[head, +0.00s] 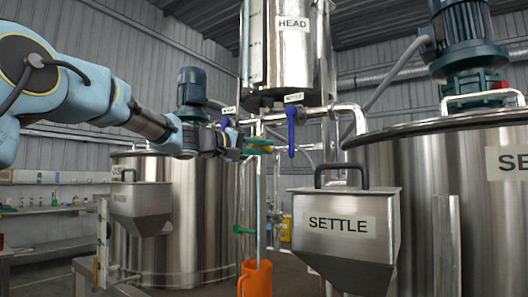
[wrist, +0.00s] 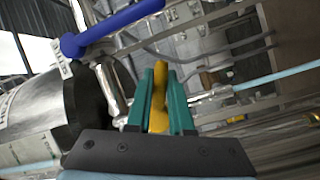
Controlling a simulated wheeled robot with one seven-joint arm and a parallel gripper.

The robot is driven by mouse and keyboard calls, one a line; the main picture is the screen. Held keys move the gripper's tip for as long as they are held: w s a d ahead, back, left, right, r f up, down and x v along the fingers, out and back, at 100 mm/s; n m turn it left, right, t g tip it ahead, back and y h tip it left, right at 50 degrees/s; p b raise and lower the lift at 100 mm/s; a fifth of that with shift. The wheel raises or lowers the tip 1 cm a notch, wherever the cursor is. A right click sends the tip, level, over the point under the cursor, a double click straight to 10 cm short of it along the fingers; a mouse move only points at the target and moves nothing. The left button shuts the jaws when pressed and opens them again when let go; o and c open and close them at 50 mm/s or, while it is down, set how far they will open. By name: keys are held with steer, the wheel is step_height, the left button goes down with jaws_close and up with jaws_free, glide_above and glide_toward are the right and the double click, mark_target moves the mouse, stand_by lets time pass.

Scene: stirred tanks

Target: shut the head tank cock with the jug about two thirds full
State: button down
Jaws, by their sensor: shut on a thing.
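The steel tank marked HEAD (head: 291,60) hangs at the top middle of the head view. Below it, my gripper (head: 262,146) has its green fingers shut on a yellow cock handle. In the wrist view the yellow handle (wrist: 158,95) stands between the fingers (wrist: 160,105). The orange jug (head: 255,281) stands upright below, cut by the bottom edge. A thin pale blue strand, seemingly liquid, runs from near the gripper down to the jug; it also crosses the wrist view. The level inside the jug cannot be seen.
A blue lever (head: 291,131) by a SETTLE label hangs just right of my gripper; another blue lever (head: 224,122) is to the left. A green lever (head: 243,229) sits lower down. The SETTLE hopper (head: 345,235) and a large tank (head: 440,200) fill the right.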

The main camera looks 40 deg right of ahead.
steer(key=n+b, duration=0.1)
steer(key=b, duration=0.1)
steer(key=shift+f+h+b, duration=0.15)
steer(key=shift+h+b, duration=0.15)
steer(key=shift+b, duration=0.05)
steer(key=n+b, duration=0.1)
steer(key=b, duration=0.1)
steer(key=n+b, duration=0.1)
steer(key=shift+s+r+h+b, duration=0.1)
steer(key=shift+r+h+b, duration=0.25)
steer(key=shift+h+b, duration=0.05)
steer(key=shift+r+n+b, duration=0.3)
steer(key=shift+n+b, duration=0.5)
steer(key=shift+b, duration=0.1)
steer(key=shift+r+n+t+h, duration=0.3)
steer(key=shift+r+n, duration=0.1)
steer(key=c, duration=0.8)
jaws_free()
